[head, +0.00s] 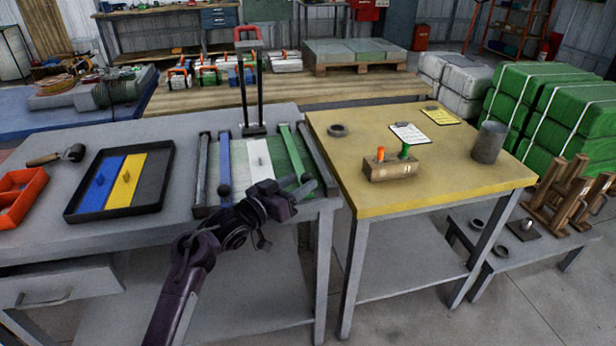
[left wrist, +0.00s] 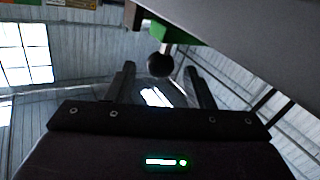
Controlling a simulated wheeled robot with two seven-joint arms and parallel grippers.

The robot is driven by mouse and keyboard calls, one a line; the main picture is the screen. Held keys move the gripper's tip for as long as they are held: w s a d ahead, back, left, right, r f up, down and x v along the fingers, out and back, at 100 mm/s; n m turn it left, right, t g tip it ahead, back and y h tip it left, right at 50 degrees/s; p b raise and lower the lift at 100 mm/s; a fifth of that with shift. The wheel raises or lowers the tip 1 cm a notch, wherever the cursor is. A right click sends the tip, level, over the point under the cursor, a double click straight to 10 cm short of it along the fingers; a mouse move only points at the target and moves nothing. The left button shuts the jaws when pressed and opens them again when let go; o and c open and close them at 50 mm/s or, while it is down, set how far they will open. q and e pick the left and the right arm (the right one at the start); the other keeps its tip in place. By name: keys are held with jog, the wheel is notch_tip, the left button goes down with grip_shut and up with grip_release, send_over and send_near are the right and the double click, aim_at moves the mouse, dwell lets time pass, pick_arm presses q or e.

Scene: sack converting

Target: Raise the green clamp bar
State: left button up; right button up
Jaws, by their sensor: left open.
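The green clamp bar (head: 293,150) lies low over the clamp bed on the grey table, beside a white strip (head: 260,158). A dark ball knob is at its near end. My left gripper (head: 301,190) is at the table's front edge, just in front of that knob. In the left wrist view, the green bar's end (left wrist: 178,31) and the ball knob (left wrist: 160,64) show ahead, in line with the gap between the open fingers (left wrist: 160,76). I cannot tell whether the fingers touch the knob. My right gripper is not in view.
A blue bar (head: 224,162) with a knob stands left of the white strip. A tall black frame with a red handle (head: 248,85) is behind. A black tray (head: 122,180) lies left. A yellow-topped table (head: 440,175) stands close on the right.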

aim_at(302, 181)
pick_arm(q)
jog(key=x, duration=0.3)
jog(key=shift+w+d, duration=0.1)
jog(key=shift+d, duration=0.05)
jog(key=shift+c, duration=0.5)
grip_shut()
